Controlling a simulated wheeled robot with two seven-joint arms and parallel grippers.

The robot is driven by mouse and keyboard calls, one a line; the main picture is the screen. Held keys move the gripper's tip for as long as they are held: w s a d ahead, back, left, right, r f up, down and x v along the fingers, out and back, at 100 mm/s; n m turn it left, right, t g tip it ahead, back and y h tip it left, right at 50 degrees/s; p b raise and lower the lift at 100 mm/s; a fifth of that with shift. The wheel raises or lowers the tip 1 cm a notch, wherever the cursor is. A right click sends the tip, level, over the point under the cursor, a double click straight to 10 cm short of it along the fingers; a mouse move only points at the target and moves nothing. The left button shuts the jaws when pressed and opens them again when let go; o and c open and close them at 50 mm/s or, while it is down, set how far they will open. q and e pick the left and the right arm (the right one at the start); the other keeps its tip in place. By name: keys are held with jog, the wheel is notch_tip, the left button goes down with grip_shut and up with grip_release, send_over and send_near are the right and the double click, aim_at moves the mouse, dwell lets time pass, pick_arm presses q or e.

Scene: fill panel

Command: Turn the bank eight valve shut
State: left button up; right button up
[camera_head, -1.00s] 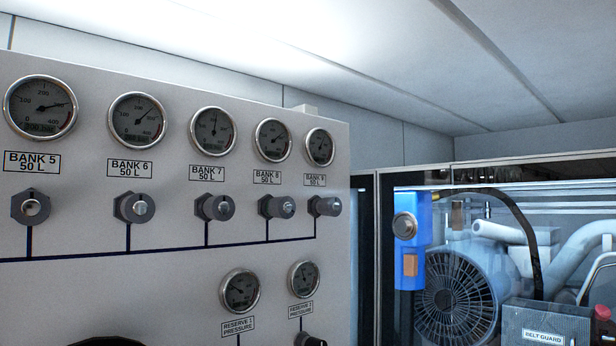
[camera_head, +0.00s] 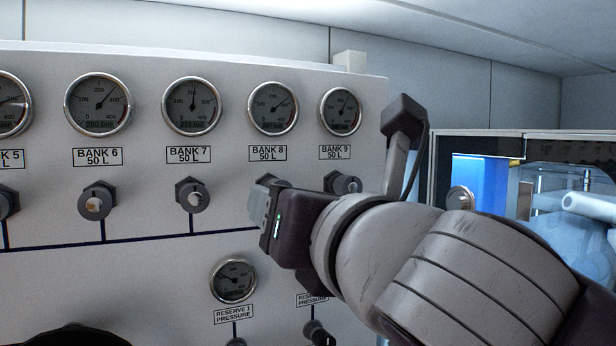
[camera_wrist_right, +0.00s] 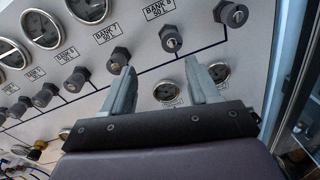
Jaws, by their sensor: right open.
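The bank eight valve, a dark hexagonal knob with a pale centre, sits below the BANK 8 label (camera_head: 267,153) on the panel; my gripper mostly hides it in the head view. It shows clearly in the right wrist view (camera_wrist_right: 171,40), ahead of the gap between my fingers. My right gripper (camera_head: 259,206) reaches in from the right, close to this valve. In the right wrist view its two grey fingers (camera_wrist_right: 163,78) are spread apart with nothing held between them. Whether a finger touches the valve cannot be told. My left gripper is not in view.
Matching valves stand close by: bank 7 (camera_head: 192,194) to the left and bank 9 (camera_head: 342,184) to the right, partly behind my arm. Gauges line up above. A reserve pressure gauge (camera_head: 234,280) is below. A glazed cabinet (camera_head: 530,190) stands right of the panel.

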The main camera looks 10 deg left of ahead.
jog(key=d+p+x, duration=0.1)
jog(key=p+x, duration=0.2)
jog(key=x, duration=0.4)
jog(key=shift+w+r, duration=0.2)
jog(key=shift+w, duration=0.5)
jog(key=w+a, duration=0.1)
jog(key=w+f, duration=0.1)
jog(key=w, duration=0.1)
jog(key=shift+a, duration=0.35)
jog(key=shift+c, duration=0.2)
jog(key=shift+d+r, duration=0.1)
jog(key=shift+d, duration=0.2)
jog(key=c, duration=0.5)
jog(key=shift+s+d, duration=0.1)
jog(key=shift+s, duration=0.15)
jog(key=c, duration=0.5)
jog(key=shift+s+r, duration=0.1)
jog(key=shift+s, duration=0.05)
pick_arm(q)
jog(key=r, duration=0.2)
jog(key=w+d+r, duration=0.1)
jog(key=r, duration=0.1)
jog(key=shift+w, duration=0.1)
